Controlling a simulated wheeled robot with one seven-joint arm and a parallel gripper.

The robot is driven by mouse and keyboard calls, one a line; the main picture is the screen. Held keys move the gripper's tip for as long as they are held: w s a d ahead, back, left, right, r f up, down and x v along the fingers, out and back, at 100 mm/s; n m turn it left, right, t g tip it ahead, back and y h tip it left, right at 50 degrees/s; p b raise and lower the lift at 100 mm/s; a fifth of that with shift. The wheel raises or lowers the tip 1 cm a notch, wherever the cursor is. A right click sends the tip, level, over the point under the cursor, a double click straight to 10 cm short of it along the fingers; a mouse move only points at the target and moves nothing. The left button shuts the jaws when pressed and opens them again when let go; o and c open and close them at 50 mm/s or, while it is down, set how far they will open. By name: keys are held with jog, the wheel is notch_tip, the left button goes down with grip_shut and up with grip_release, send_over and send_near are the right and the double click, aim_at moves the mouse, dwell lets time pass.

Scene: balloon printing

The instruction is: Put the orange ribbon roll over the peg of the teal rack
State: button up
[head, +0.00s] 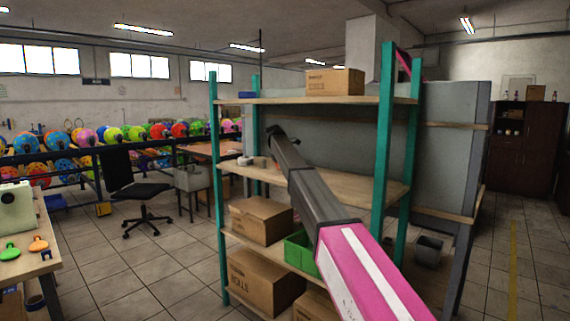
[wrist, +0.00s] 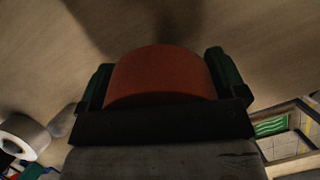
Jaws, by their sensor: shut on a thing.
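The teal rack (head: 384,140) stands in the middle of the head view, with teal posts and wooden shelves. My arm reaches in over its middle shelf, and my gripper (head: 274,132) is a small dark shape there. In the wrist view my gripper (wrist: 158,82) is shut on the orange ribbon roll (wrist: 160,72), which sits between its two dark fingers. A pale wooden surface lies behind the roll. In the head view I cannot make out the orange roll. I cannot make out the rack's peg in either view.
A pale roll (wrist: 22,136) lies at the lower left of the wrist view. Small pale items (head: 258,162) sit on the middle shelf. Cardboard boxes (head: 262,219) and a green bin (head: 301,253) fill the lower shelves. Another box (head: 335,82) is on top.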

jog(key=shift+s+a+f, duration=0.1)
jog(key=shift+a+f, duration=0.05)
jog(key=shift+f, duration=0.1)
jog(key=o, duration=1.1)
jog(key=shift+o, duration=0.2)
jog(key=shift+a+r, duration=0.1)
jog(key=shift+a, duration=0.05)
jog(key=shift+r, duration=0.45)
jog(key=v, duration=1)
jog(key=shift+s, duration=0.1)
jog(key=shift+a, duration=0.1)
